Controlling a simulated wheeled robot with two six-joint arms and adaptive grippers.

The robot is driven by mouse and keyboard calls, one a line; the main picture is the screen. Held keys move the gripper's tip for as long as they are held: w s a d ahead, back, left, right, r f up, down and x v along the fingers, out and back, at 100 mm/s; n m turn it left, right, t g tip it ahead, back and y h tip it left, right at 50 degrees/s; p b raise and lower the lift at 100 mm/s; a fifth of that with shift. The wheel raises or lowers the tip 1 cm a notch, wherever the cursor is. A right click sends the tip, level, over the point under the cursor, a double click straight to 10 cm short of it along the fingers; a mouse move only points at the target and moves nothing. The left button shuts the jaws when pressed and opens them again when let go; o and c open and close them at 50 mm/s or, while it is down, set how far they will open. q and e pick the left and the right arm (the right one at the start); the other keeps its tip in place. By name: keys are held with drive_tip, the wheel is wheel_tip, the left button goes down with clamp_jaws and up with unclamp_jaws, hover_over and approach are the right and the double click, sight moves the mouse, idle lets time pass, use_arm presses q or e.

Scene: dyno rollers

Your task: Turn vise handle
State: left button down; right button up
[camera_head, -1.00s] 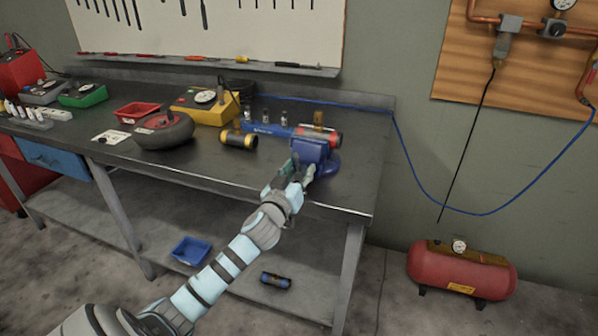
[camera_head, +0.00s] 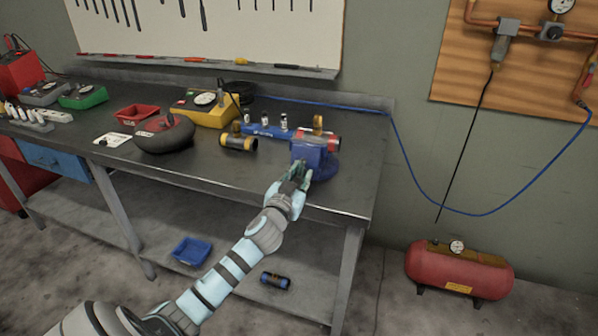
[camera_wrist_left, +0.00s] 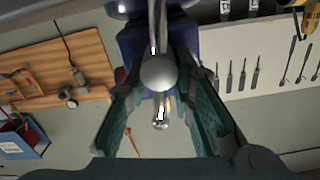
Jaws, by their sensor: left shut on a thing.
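The blue vise (camera_head: 313,152) stands at the front right of the dark workbench (camera_head: 230,170). In the left wrist view its blue body (camera_wrist_left: 128,42) is behind the metal handle (camera_wrist_left: 158,72), a bar with a round ball end. My left gripper (camera_head: 300,172) is at the front of the vise. In the left wrist view my left gripper (camera_wrist_left: 163,80) has its green-padded fingers on both sides of the handle, shut on it. The fingers hide part of the handle in the head view. My right gripper is out of view.
A black-and-yellow cylinder (camera_head: 238,141) and a blue rack (camera_head: 264,131) with small bottles stand left of the vise. A red air tank (camera_head: 458,272) stands on the floor at right.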

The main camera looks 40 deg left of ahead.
use_arm(q)
drive_tip(key=c, duration=1.4)
unclamp_jaws()
drive_tip(key=v, duration=1.2)
